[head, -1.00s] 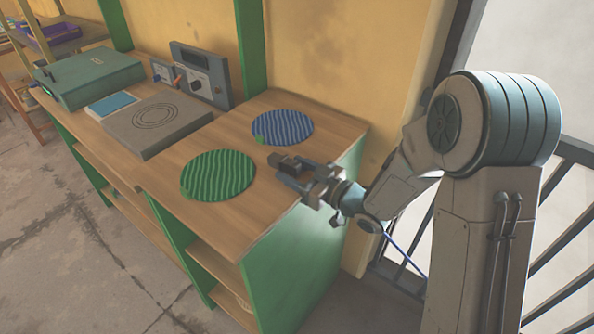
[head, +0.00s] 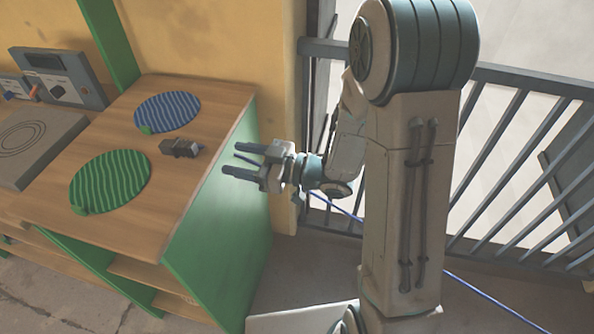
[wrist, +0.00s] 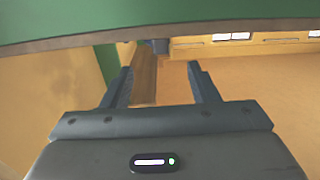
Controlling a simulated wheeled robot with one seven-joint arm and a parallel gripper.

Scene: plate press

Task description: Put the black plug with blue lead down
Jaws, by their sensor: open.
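The black plug (head: 181,148) lies on the wooden bench top (head: 205,110) near its right edge, between the blue ribbed plate (head: 167,112) and the green ribbed plate (head: 110,180). My gripper (head: 235,158) is open and empty, to the right of the plug and clear of it, just past the bench's right edge. In the wrist view the open fingers (wrist: 160,68) have nothing between them. A blue lead (head: 480,293) shows behind my arm and runs down to the right. A thin blue line shows between the fingers; its join to the plug cannot be made out.
A grey slab with ring marks (head: 35,140) and a grey instrument box (head: 62,75) stand on the bench at left. The bench's green side panel (head: 225,215) faces my gripper. A metal railing (head: 500,80) stands behind my arm. Bench top is bare in front of the plug.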

